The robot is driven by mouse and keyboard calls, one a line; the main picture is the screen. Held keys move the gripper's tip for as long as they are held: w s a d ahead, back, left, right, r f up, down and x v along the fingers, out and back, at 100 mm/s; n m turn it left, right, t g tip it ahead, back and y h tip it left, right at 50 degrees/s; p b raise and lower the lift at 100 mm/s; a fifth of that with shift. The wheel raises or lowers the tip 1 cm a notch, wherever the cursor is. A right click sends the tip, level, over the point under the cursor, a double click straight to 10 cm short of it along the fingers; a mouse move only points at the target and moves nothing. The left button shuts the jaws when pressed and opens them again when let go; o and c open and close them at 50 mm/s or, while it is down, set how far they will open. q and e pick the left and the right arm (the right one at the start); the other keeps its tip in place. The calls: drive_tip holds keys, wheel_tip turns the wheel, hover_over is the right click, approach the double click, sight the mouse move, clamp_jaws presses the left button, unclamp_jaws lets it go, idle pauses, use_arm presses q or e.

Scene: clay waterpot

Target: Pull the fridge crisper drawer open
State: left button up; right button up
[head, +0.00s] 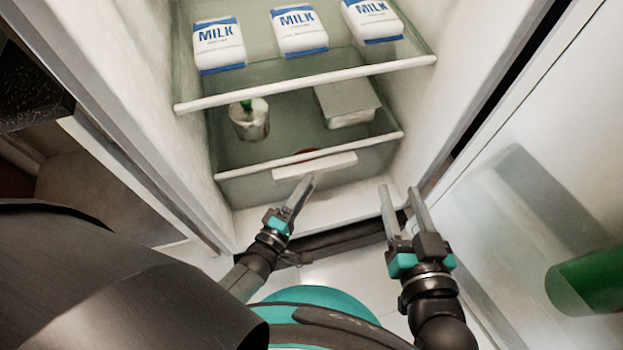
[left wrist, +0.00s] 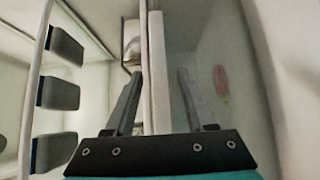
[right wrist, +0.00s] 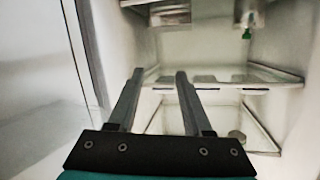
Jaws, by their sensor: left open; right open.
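The crisper drawer (head: 345,172) is the clear bin at the bottom of the open fridge, and it looks closed. Its white bar handle (head: 315,165) runs along the top of its front. In the left wrist view the handle (left wrist: 158,70) stands between the fingers of my left gripper (left wrist: 159,78), with gaps showing on both sides. In the head view my left gripper (head: 306,181) is open, with its tips just below the handle. I cannot tell whether they touch it. My right gripper (head: 400,191) is open and empty, right of the drawer near the fridge's right wall.
Several milk cartons (head: 299,32) stand on the upper shelf. A can (head: 250,120) and a lidded container (head: 347,102) sit on the shelf above the drawer. A red item (left wrist: 221,82) shows inside the drawer. The fridge door (head: 540,150) stands open at right, holding a green object (head: 590,283).

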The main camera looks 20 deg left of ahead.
use_arm(q)
drive_tip(key=shift+w+d+b, duration=0.15)
drive_tip(key=shift+w+b, duration=0.05)
drive_tip(key=shift+w, duration=0.55)
drive_tip(key=shift+w+d+b, duration=0.15)
drive_tip(key=shift+w, duration=0.55)
use_arm(e)
drive_tip(key=shift+s+a+r+t+y, duration=0.3)
drive_tip(key=shift+s+a+r+t, duration=0.15)
drive_tip(key=shift+t, duration=0.35)
drive_tip(key=shift+w+r, duration=0.1)
use_arm(q)
drive_tip(key=shift+c, duration=0.2)
clamp_jaws()
drive_tip(key=shift+f, duration=0.1)
drive_tip(key=shift+s+f, duration=0.1)
drive_tip(key=shift+s, duration=0.1)
